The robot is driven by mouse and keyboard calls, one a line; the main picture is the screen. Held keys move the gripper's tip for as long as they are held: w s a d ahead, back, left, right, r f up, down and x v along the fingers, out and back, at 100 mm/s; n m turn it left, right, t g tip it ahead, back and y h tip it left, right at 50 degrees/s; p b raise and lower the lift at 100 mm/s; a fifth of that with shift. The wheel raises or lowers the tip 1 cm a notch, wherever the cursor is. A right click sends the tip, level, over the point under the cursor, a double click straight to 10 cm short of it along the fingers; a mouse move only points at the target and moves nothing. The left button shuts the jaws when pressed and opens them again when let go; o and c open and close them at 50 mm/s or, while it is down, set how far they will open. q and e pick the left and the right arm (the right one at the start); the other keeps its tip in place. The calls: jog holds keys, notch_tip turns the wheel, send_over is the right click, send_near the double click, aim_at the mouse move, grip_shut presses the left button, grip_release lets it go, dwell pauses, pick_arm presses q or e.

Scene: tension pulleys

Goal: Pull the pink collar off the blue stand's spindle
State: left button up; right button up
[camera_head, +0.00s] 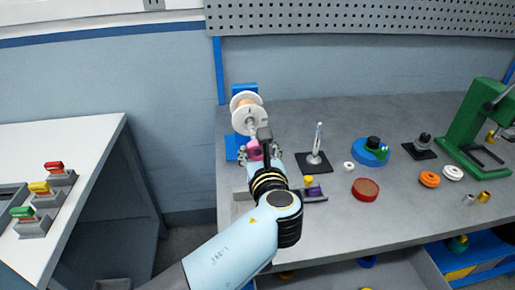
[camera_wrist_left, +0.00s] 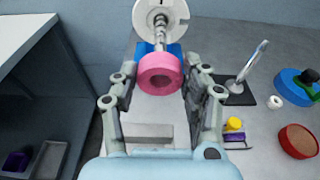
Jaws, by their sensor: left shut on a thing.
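The blue stand (camera_head: 233,147) is at the back left of the grey bench, with a white reel (camera_head: 243,104) on its spindle (camera_head: 251,127). In the left wrist view, the spindle (camera_wrist_left: 160,35) runs from the reel (camera_wrist_left: 158,14) toward me. The pink collar (camera_wrist_left: 160,76) is at the spindle's near end; it also shows in the head view (camera_head: 254,150). My left gripper (camera_wrist_left: 161,68) is shut on the collar, with a finger on either side. The collar hides the spindle's tip, so I cannot tell whether it is still around it. My right gripper is in neither view.
Right of my left gripper, a black base with an upright rod (camera_head: 317,160) stands close by. A red round dish (camera_head: 365,189) and a blue round holder (camera_head: 370,152) are farther right. A green press (camera_head: 465,130) stands at the far right. A separate white table (camera_head: 85,150) is at left.

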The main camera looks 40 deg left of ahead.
pick_arm(q)
jog(key=shift+d, duration=0.1)
jog(key=shift+f+v, duration=0.25)
jog(key=shift+v, duration=0.8)
jog(key=shift+f+v, duration=0.25)
jog(key=shift+v, duration=0.75)
jog(key=shift+s, duration=0.1)
jog(key=x, duration=0.2)
jog(key=r+x, duration=0.1)
jog(key=x, duration=0.1)
jog(key=shift+w, duration=0.3)
jog(key=shift+w+a, duration=0.35)
jog(key=shift+a, duration=0.4)
